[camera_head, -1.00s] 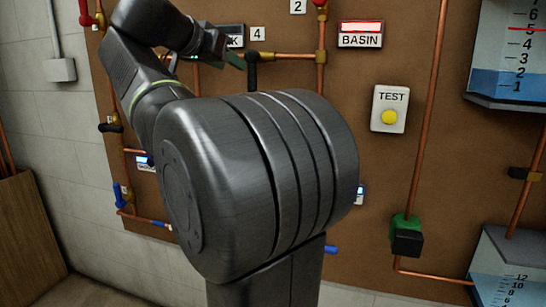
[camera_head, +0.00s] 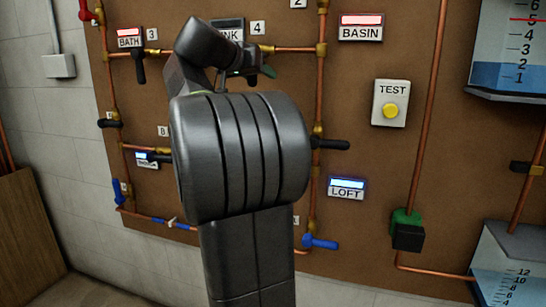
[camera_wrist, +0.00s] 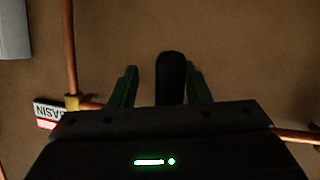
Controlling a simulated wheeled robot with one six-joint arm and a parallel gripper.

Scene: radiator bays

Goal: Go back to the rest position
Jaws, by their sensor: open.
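My gripper (camera_head: 258,72) is open in front of the board, by the upper pipe under the number 4 tag. In the wrist view, its two green fingers stand apart on either side of a black valve handle (camera_wrist: 171,77). My arm fills the middle of the head view, bent, and hides part of the board and part of the sign ending in "NK" (camera_head: 228,29).
Copper pipes cross the brown board (camera_head: 370,220). A black lever (camera_head: 330,144) and a blue lever (camera_head: 320,242) stick out right of my arm. The BATH handle (camera_head: 139,68) hangs down at the left. A TEST button (camera_head: 390,110) and water tanks (camera_head: 510,50) are at the right.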

